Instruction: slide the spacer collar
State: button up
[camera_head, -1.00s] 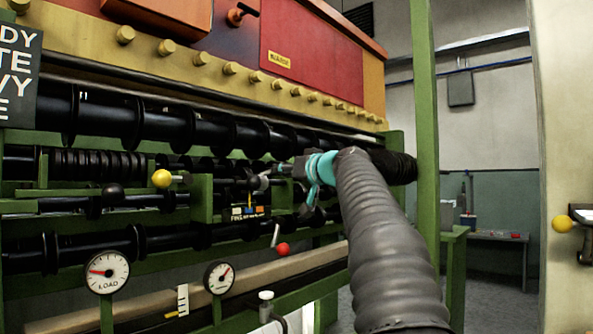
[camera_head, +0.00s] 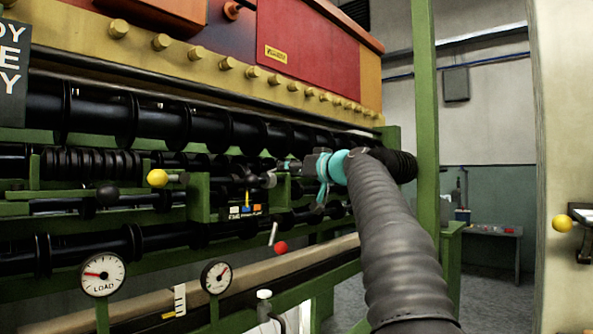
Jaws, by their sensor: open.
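My gripper (camera_head: 258,178) is at the end of my grey sleeved arm, in front of the machine's black shafts. Its dark fingers are small in this view and point left, apart from each other, with nothing seen between them. Several black collars or flanges sit along the upper black shaft (camera_head: 160,118). A tight row of black rings (camera_head: 85,163) sits on the shaft below it, left of my gripper. I cannot tell which of these is the spacer collar. My wrist and arm hide the shafts' right ends.
A yellow knob (camera_head: 157,178) and a black knob (camera_head: 107,195) stick out left of my gripper. A red-ball lever (camera_head: 280,247) and small labelled blocks (camera_head: 248,211) are below it. A green post (camera_head: 425,120) stands close right of my arm. Dial gauges (camera_head: 102,273) line the front rail.

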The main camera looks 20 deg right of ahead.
jog(key=shift+s, duration=0.1)
jog(key=v, duration=1.2)
